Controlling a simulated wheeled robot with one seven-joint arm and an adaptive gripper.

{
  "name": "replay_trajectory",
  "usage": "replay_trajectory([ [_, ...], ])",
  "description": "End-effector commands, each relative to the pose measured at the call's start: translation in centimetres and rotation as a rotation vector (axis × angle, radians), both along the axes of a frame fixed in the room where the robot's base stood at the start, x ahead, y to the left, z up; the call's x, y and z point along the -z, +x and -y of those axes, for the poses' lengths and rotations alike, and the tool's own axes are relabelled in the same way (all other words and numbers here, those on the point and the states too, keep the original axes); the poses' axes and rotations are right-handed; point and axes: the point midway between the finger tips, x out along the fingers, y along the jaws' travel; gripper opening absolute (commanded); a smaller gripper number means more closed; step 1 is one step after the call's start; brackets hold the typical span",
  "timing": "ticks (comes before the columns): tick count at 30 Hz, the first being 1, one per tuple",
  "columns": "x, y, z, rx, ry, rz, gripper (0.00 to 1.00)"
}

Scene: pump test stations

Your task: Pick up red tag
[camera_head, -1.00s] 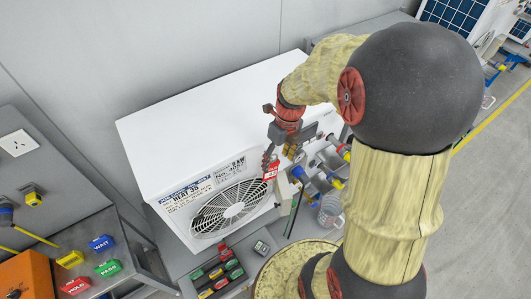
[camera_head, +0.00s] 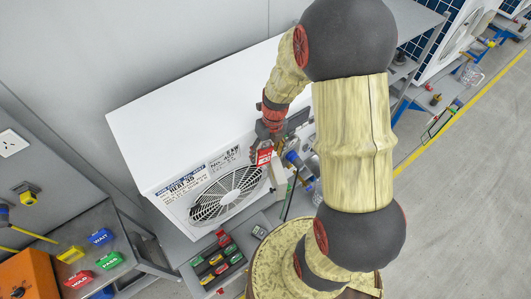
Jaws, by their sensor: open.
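A red tag (camera_head: 264,157) with white marks shows at the front right of the white heat pump unit (camera_head: 190,110), beside the fan grille. My gripper (camera_head: 262,143) is open, directly above and around the tag's upper part in the picture. The fingers partly hide the tag's top. I cannot tell whether they touch it. A second red piece, marked HOLD (camera_head: 79,280), lies on the grey left shelf.
Blue-and-yellow pipe fittings (camera_head: 300,165) stand close right of my gripper. A tray of red, green and yellow pieces (camera_head: 217,262) sits below the unit. Blue WAIT (camera_head: 100,237) and green PASS (camera_head: 109,261) blocks lie at left. Open floor is at right.

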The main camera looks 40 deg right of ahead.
Motion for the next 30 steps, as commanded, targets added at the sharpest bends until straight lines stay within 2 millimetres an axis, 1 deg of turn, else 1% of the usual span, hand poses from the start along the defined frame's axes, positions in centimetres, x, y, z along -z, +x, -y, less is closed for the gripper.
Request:
replay_trajectory([
  [6, 0.09, 0.01, -0.02, 0.0, 0.0, 0.0, 0.67],
  [30, 0.07, 0.0, -0.02, 0.0, 0.0, 0.0, 0.22],
])
